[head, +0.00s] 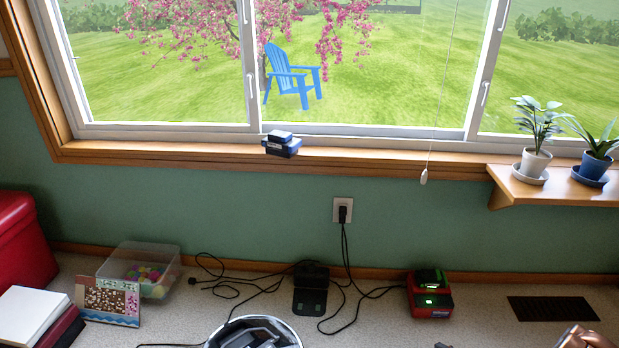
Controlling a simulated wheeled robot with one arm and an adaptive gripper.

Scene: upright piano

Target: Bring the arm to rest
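I cannot make out my gripper in the head view. A rounded silver-and-black shape is cut off at the bottom edge, left of centre, and a copper-coloured shape is cut off at the bottom right corner. I cannot tell whether either belongs to my arm. The piano is not in view.
A window sill (370,160) holds a small blue object (282,144). Two potted plants stand on a wooden shelf (525,192) at the right. On the floor are a clear bin (117,264), a red charger (430,300), black cables (345,270) and a floor vent (552,309).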

